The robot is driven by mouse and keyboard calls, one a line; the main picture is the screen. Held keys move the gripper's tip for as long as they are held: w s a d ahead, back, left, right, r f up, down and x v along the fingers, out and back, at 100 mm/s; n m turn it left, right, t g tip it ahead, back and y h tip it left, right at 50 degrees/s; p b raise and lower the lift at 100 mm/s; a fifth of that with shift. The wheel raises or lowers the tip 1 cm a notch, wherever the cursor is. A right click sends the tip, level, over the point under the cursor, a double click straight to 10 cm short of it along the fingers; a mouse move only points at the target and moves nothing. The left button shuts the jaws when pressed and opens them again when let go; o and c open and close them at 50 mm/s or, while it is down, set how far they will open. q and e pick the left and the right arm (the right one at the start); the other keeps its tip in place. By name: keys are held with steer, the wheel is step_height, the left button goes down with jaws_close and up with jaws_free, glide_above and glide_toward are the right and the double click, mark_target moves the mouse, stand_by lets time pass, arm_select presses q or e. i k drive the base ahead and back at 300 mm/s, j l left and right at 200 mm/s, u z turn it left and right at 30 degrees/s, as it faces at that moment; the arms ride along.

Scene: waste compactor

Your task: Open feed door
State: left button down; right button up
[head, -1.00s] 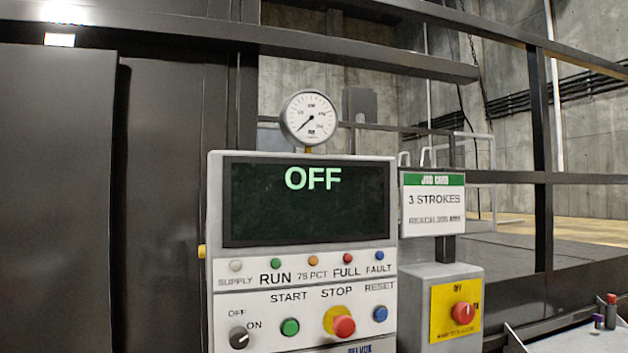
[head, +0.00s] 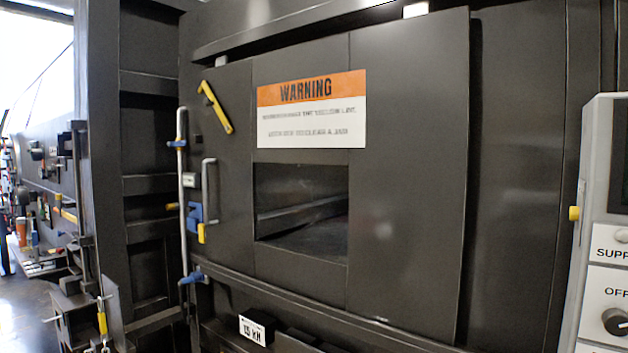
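The feed door is a large dark panel (head: 408,190) in the middle of the head view, with an orange and white warning sign (head: 311,108) on it. Below the sign is a rectangular opening (head: 302,212) that shows a dark inside. A grey vertical handle (head: 207,195) with a yellow lower end stands at the panel's left side. A yellow lever (head: 216,107) sits tilted above it. A long upright rod (head: 182,200) with blue brackets runs left of the handle. Neither of my grippers is in view.
The control panel's edge (head: 602,225), with a selector knob (head: 616,321), is at the far right. A yellow knob (head: 574,213) sticks out at its side. At the far left are a workbench with tools (head: 35,262) and open floor. A small white plate (head: 252,330) sits below the door.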

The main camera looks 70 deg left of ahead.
mark_target(408, 186)
steer(key=u, duration=2.35)
